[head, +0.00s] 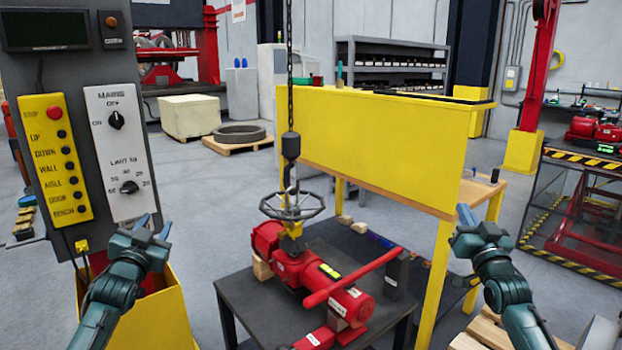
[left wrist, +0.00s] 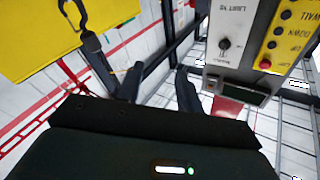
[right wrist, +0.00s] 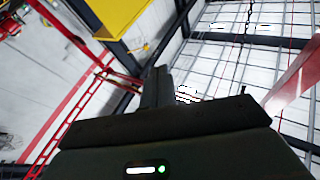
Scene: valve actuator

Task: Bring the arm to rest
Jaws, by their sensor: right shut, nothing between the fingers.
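My left gripper (head: 155,223) is raised at the left, in front of the grey control panel (head: 75,120). Its two fingers stand apart with nothing between them, as the left wrist view (left wrist: 158,90) also shows. My right gripper (head: 467,215) is raised at the right, in front of the yellow-legged table. Its fingers are together and empty in the right wrist view (right wrist: 157,88). The red valve actuator (head: 312,270) with its long red bar lies on the dark table (head: 260,305) between the arms. Neither gripper touches it.
A hook (head: 291,150) on a chain hangs above the actuator by the grey handwheel (head: 292,206). A yellow panel (head: 375,150) stands behind the table. A yellow bin (head: 160,318) is below my left arm, and a striped-edge cage (head: 580,210) is at the right.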

